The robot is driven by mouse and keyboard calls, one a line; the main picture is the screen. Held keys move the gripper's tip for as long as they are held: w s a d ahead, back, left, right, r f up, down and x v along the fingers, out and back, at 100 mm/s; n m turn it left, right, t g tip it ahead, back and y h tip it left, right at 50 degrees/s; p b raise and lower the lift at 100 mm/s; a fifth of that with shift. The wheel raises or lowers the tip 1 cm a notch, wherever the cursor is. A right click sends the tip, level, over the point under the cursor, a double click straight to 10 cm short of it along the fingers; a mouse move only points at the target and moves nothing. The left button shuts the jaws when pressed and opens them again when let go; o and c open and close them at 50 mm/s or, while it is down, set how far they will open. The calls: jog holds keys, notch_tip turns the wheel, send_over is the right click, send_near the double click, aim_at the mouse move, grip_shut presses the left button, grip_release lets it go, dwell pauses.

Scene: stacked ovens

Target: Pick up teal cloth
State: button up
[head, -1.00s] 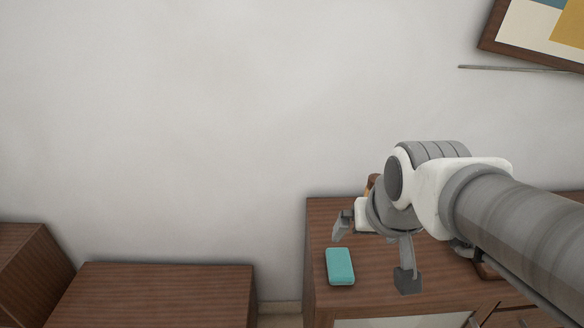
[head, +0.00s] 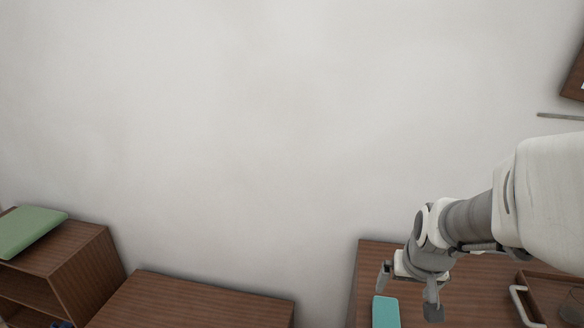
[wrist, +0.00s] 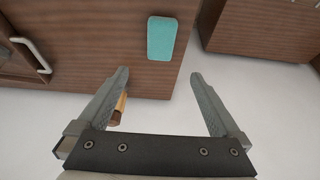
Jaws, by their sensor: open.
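The teal cloth (head: 386,312) is a small rounded block shape lying on the wooden cabinet top (head: 455,300), near its left edge, partly cut off by the bottom of the head view. The cloth (wrist: 162,38) also shows at the top middle of the wrist view, close to the cabinet's edge. My gripper (head: 408,290) is open and empty, above the cabinet top. In the wrist view its two fingers (wrist: 163,75) are spread wide, with the cloth beyond the fingertips and not between them.
A wooden tray with a white handle (head: 524,305) is on the cabinet at right. An orange-brown object (wrist: 118,108) shows behind a finger. A lower wooden surface (head: 195,305) and a shelf with a green item (head: 30,230) are at left. A gap separates the cabinets.

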jog(key=b, duration=0.3)
send_over(387, 316)
jog(key=s, duration=0.2)
jog(key=f, duration=1.1)
jog(key=shift+a, duration=0.2)
jog(key=x, duration=0.2)
jog(key=b+x, duration=0.1)
jog(key=x, duration=0.1)
jog(key=shift+s+a+f+b, duration=0.1)
jog(key=shift+s+a+b, duration=0.05)
jog(key=shift+b, duration=0.15)
jog(key=shift+w+f, duration=0.25)
jog(key=shift+f, duration=0.25)
jog(key=shift+c, duration=0.3)
jog(key=c, duration=1.3)
jog(key=shift+o, duration=0.2)
jog(key=shift+r, duration=0.1)
